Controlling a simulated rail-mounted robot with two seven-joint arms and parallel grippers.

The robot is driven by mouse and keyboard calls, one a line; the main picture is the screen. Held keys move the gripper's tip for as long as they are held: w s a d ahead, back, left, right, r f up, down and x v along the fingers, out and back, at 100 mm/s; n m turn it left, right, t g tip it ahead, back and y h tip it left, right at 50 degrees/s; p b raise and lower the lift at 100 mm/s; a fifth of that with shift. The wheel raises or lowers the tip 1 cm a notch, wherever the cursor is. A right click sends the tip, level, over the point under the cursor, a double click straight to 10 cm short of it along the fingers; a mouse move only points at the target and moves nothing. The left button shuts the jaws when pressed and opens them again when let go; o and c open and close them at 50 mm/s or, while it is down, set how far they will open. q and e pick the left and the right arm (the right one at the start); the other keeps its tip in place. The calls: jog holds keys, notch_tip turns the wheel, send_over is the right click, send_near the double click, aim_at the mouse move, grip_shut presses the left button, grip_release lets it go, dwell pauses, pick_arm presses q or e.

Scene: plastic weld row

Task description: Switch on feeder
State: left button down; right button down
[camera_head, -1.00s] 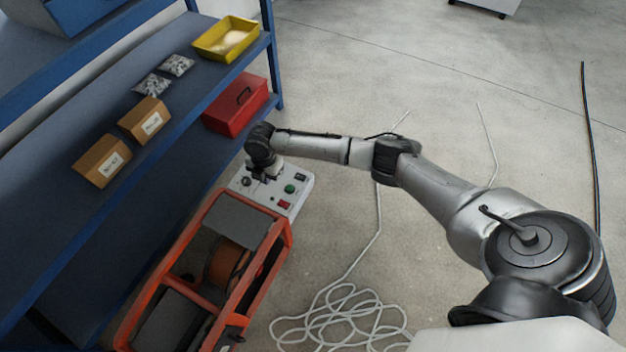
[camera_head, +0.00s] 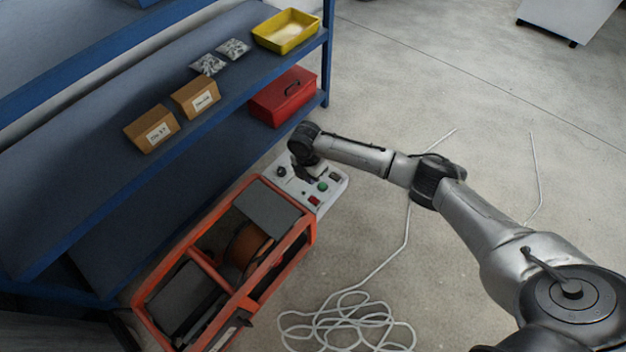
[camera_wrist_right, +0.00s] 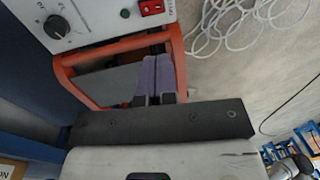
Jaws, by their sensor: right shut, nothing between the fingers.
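The feeder is an orange-framed unit (camera_head: 308,238) with a dark spool inside. At its far end is a pale control box (camera_head: 334,193) with a black knob (camera_head: 281,172), a green button (camera_head: 323,187), a red switch (camera_head: 314,201) and a dark switch (camera_head: 335,177). My right gripper (camera_head: 306,175) is over this box, partly hiding its top. In the right wrist view its fingers (camera_wrist_right: 157,64) are together and empty, with the knob (camera_wrist_right: 57,27), green button (camera_wrist_right: 125,13) and red switch (camera_wrist_right: 151,7) beyond them. I cannot tell whether they touch the box. My left gripper is out of view.
A blue shelf (camera_head: 110,185) stands left of the feeder, holding cardboard boxes (camera_head: 152,131), a yellow tray (camera_head: 262,39) and a red case (camera_head: 284,96) close to my right wrist. A pale cable (camera_head: 350,320) lies coiled on the floor.

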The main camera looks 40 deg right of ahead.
aim_at(317, 202)
jog(key=f+b, duration=0.2)
jog(key=f, duration=0.2)
jog(key=s+f+b, duration=0.1)
jog(key=f+b, duration=0.2)
jog(key=f, duration=0.1)
jog(key=f+b, duration=0.3)
jog(key=f, duration=0.2)
jog(key=shift+s+d, duration=0.3)
jog(key=shift+d, duration=0.1)
jog(key=shift+r, duration=0.1)
